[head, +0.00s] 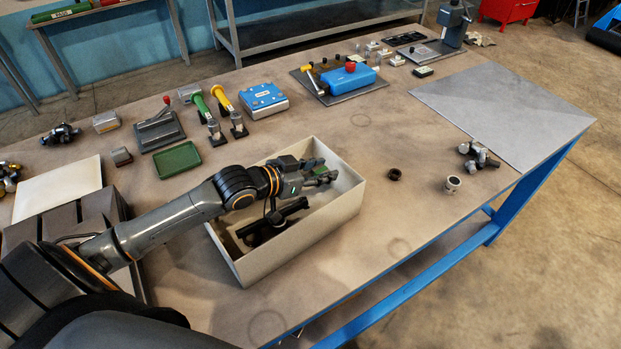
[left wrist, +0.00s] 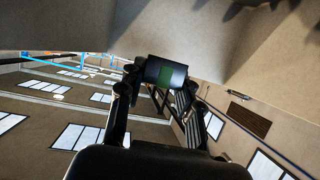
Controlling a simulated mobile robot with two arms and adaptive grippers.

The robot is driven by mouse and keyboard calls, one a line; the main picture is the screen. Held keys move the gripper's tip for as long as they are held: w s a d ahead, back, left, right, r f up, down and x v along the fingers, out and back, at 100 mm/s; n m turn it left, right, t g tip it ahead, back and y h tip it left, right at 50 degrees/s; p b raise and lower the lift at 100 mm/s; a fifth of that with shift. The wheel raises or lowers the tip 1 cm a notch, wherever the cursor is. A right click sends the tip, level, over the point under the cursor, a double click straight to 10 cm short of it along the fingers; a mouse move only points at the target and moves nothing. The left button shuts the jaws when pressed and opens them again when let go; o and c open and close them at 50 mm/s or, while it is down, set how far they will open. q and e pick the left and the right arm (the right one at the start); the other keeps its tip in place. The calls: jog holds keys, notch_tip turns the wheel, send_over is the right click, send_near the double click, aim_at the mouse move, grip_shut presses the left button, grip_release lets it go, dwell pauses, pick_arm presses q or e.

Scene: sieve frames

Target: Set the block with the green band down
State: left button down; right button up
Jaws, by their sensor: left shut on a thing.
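The fingers are shut on the block. I cannot tell whether the block touches the box floor or wall. My right gripper does not show.
A green tray (head: 178,160) lies left of the box. A small dark ring (head: 394,174) and a pale cylinder (head: 453,184) stand to its right. Blue equipment (head: 347,79) is behind.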

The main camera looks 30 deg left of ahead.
pick_arm(q)
jog(key=shift+a+f, duration=0.85)
jog(key=shift+f, duration=0.15)
jog(key=f, duration=0.3)
jog(key=shift+a+f+p, duration=0.15)
jog(key=shift+a+p, duration=0.15)
jog(key=shift+p, duration=0.05)
jog(key=shift+f, duration=0.2)
jog(key=shift+f+b, duration=0.4)
jog(key=shift+f, duration=0.25)
jog(key=c, duration=0.9)
grip_release()
jog(key=shift+s+d+f, duration=0.1)
